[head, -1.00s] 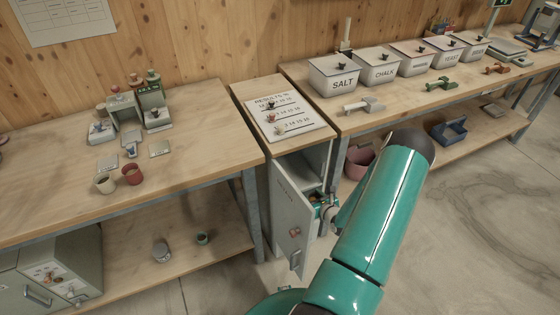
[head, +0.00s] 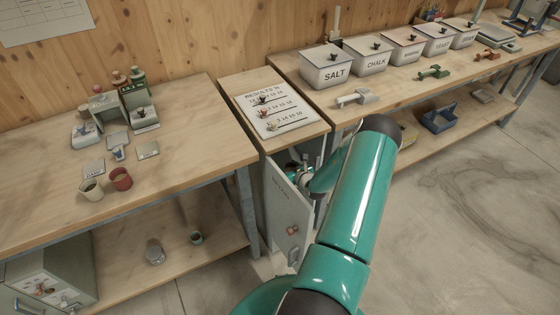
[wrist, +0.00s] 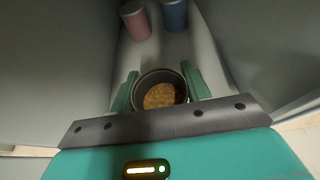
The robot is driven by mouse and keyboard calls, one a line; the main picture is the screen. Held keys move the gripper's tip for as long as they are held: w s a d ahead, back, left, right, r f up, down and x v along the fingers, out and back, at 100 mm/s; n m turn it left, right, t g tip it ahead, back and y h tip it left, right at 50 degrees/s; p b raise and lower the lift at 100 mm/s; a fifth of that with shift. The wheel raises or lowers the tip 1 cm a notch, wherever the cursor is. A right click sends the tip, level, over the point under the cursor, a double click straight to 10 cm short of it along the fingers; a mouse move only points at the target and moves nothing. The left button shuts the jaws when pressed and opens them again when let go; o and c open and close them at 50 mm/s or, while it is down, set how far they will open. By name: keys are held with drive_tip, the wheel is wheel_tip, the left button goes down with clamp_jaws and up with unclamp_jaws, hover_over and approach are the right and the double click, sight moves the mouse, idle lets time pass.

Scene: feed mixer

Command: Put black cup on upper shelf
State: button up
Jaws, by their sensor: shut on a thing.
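The black cup (wrist: 145,81) is in the wrist view, seen from above, with brown grainy stuff inside. My gripper (wrist: 161,86) is shut on it, with one teal finger on each side. The cup is inside the grey cabinet (head: 284,213), whose door stands open in the head view. Behind the cup, a pink cup (wrist: 136,22) and a blue cup (wrist: 174,14) stand on a pale shelf surface. I cannot tell which shelf this is, or whether the black cup touches it.
Cabinet walls (wrist: 60,55) are close on both sides of my gripper. A results board (head: 274,110) lies on the cabinet top. The bench at left holds a white cup (head: 91,190) and a red cup (head: 121,179). Labelled bins (head: 327,71) stand on the right bench.

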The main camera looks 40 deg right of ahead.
drive_tip(key=w, duration=0.2)
drive_tip(key=w+d, duration=0.1)
drive_tip(key=w, duration=0.1)
drive_tip(key=w+d, duration=0.1)
drive_tip(key=w, duration=0.2)
drive_tip(key=shift+d+f, duration=0.1)
drive_tip(key=shift+f, duration=1.65)
drive_tip(key=shift+f, duration=0.2)
drive_tip(key=o, duration=1)
drive_tip(key=shift+c, duration=0.2)
drive_tip(key=shift+r, duration=0.25)
drive_tip(key=v, duration=1.2)
drive_tip(key=shift+s, duration=0.1)
